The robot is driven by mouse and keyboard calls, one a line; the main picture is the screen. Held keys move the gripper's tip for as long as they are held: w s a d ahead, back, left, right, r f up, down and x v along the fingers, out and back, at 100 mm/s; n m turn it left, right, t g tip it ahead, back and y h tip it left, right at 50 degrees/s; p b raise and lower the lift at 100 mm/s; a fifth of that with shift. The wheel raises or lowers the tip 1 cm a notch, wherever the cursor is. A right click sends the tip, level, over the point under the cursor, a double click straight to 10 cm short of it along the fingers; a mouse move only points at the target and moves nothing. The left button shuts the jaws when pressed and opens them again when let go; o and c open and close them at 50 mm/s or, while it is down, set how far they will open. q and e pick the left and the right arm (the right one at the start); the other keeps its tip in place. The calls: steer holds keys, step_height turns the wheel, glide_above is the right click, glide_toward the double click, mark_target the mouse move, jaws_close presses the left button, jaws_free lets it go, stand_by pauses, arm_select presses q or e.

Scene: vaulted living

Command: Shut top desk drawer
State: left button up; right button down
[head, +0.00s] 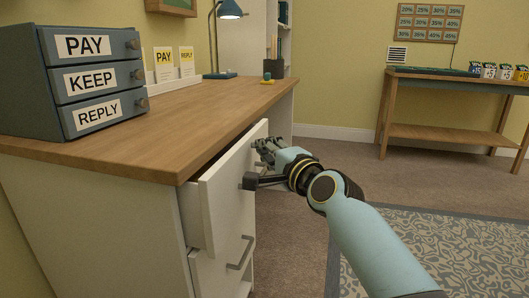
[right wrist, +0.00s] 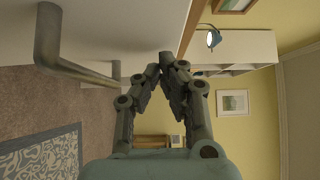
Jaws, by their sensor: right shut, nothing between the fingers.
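The top desk drawer (head: 232,180) is a white box that stands partly out from under the wooden desk top. Its front faces right, and a dark gap shows behind it. My right gripper (head: 263,149) is at the outer side of this front, near its upper far part. Its fingers meet at the tips in the right wrist view (right wrist: 166,62), with nothing between them. A grey bar handle (right wrist: 70,60) on a white front is left of the fingers there. I cannot tell whether the fingers touch the drawer. My left gripper is not in view.
The desk top (head: 190,110) carries a dark PAY, KEEP, REPLY organiser (head: 95,80), cards and a lamp (head: 226,10). A lower drawer handle (head: 242,253) sticks out below. A patterned rug (head: 450,245) and carpet lie right; a side table (head: 450,105) stands far back.

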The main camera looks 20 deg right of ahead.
steer(key=shift+a, duration=0.1)
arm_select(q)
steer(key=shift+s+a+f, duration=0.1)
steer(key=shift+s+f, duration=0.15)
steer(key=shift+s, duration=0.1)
arm_select(e)
steer(key=shift+w+a, duration=0.7)
steer(key=shift+a, duration=0.3)
steer(key=shift+d, duration=0.1)
